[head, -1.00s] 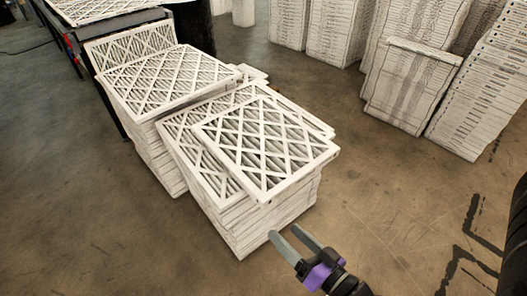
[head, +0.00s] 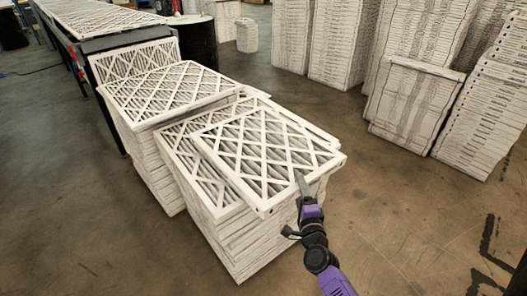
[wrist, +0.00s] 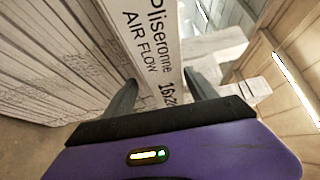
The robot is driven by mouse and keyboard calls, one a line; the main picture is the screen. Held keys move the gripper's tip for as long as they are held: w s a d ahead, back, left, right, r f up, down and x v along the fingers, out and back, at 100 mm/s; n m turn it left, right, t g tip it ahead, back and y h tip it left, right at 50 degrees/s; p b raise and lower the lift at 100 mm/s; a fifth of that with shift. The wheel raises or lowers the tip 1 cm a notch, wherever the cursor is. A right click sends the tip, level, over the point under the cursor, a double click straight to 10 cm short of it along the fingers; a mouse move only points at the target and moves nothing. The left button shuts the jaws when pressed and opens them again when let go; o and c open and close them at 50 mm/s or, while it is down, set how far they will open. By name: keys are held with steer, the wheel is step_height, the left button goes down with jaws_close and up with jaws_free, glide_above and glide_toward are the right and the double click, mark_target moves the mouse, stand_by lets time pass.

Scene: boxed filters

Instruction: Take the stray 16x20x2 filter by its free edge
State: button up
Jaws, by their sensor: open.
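The stray filter (head: 268,146) is a white-framed pleated panel with a diamond lattice, lying askew on top of the front stack. Its near right edge juts out past the filters beneath. In the wrist view its printed edge (wrist: 150,45) reads "AIR FLOW" and "16x20", the rest cut off. My gripper (head: 302,184) is at that near edge, with one finger showing above the frame; the other finger is hidden in the head view. In the wrist view the open fingers of my gripper (wrist: 161,80) stand either side of the printed edge, not closed on it.
The front stack (head: 245,240) stands beneath, and another filter stack (head: 158,165) adjoins it at the left. A conveyor (head: 105,38) is behind, at upper left. More filter stacks (head: 405,100) stand at upper right.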

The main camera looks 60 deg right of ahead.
steer(key=x, duration=0.5)
steer(key=shift+d+r+b, duration=0.3)
steer(key=shift+r+b, duration=0.05)
steer(key=shift+b, duration=0.05)
jaws_close()
